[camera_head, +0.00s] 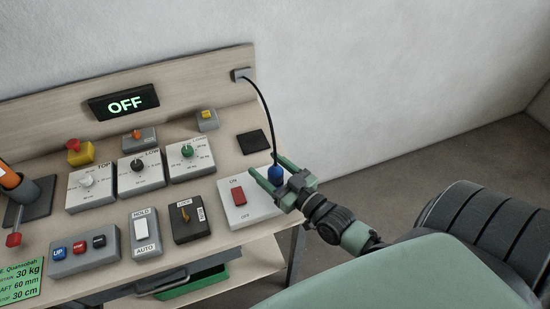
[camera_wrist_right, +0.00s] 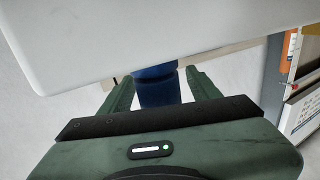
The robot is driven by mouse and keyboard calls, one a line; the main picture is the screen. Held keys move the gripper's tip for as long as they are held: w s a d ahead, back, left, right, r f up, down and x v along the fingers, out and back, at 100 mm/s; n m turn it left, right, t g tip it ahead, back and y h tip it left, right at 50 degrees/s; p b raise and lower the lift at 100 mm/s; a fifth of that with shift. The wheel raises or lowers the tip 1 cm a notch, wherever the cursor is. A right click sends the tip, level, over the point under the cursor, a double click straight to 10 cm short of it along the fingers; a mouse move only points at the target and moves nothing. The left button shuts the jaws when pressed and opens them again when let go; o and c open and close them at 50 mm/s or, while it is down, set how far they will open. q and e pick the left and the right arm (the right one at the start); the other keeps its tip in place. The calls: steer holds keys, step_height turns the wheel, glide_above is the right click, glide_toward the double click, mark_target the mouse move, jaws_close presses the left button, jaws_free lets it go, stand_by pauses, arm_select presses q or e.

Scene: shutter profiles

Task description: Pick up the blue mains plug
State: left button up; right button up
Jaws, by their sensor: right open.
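The blue mains plug (camera_head: 276,174) is at the right end of the bench, hanging or standing at the lower end of a black cable. My right gripper (camera_head: 268,165) is open, with its green fingers on either side of the plug. In the right wrist view the blue plug (camera_wrist_right: 158,88) lies between the two fingers of the right gripper (camera_wrist_right: 160,82), with gaps visible beside it. A pale panel covers its upper part there. Whether the plug touches the bench is unclear. My left gripper is not in view.
The black cable (camera_head: 264,100) runs up to a grey wall box (camera_head: 241,75). A white panel with a red ON/OFF switch (camera_head: 238,196) lies just left of the gripper. Several dial and button boxes fill the bench, and a dark square pad (camera_head: 253,142) lies behind.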

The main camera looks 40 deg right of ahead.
steer(key=shift+w, duration=0.1)
jaws_close()
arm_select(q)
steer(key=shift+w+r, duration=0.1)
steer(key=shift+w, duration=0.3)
arm_select(e)
steer(key=shift+r, duration=0.15)
